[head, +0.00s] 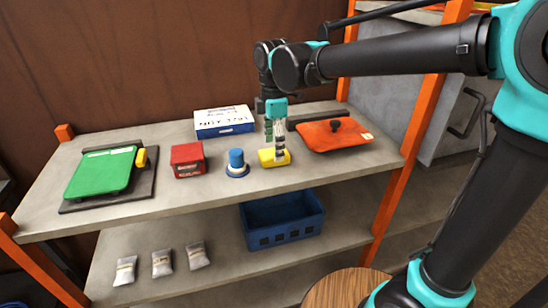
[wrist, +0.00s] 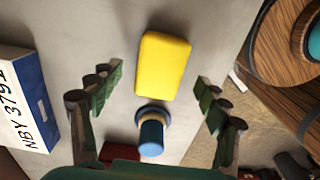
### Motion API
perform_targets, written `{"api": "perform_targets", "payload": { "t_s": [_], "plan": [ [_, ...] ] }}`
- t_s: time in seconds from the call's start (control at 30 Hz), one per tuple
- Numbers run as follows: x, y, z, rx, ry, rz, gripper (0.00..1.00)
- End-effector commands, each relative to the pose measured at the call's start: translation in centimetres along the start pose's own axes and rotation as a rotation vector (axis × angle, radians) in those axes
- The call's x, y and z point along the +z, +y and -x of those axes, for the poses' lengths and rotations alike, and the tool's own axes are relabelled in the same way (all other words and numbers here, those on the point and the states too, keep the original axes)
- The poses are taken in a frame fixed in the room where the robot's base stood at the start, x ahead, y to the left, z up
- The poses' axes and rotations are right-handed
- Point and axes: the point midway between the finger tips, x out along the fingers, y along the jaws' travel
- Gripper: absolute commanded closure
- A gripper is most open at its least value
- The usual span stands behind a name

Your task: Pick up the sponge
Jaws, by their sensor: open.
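The yellow sponge (head: 267,158) lies on the grey top shelf, to the right of a blue-capped round item. My gripper (head: 277,147) is above the sponge and hides part of it in the head view. In the wrist view the sponge (wrist: 163,66) lies ahead of and between the two green fingers of my gripper (wrist: 155,92). The fingers are wide apart with nothing between them. I cannot tell the exact height of the fingertips above the sponge.
The blue-capped item (head: 236,160) stands close left of the sponge. A red box (head: 187,160), a white and blue box (head: 224,122), a green-lidded device (head: 100,174) and an orange plate (head: 330,136) share the shelf (head: 210,196). A blue crate (head: 282,218) is below.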

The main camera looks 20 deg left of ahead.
Motion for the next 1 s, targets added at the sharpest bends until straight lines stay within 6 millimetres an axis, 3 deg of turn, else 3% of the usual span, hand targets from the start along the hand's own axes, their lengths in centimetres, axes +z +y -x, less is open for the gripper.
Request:
{"api": "perform_targets", "payload": {
  "t_s": [0.2,0.47,0.9,1.0],
  "plan": [
    [0.1,0.0,-2.6,0.0,0.0,0.0,0.24],
    [0.1,0.0,-2.9,0.0,0.0,0.0,0.24],
    [0.1,0.0,-2.9,0.0,0.0,0.0,0.76],
    [0.1,0.0,-2.9,0.0,0.0,0.0,0.82]
  ]
}}
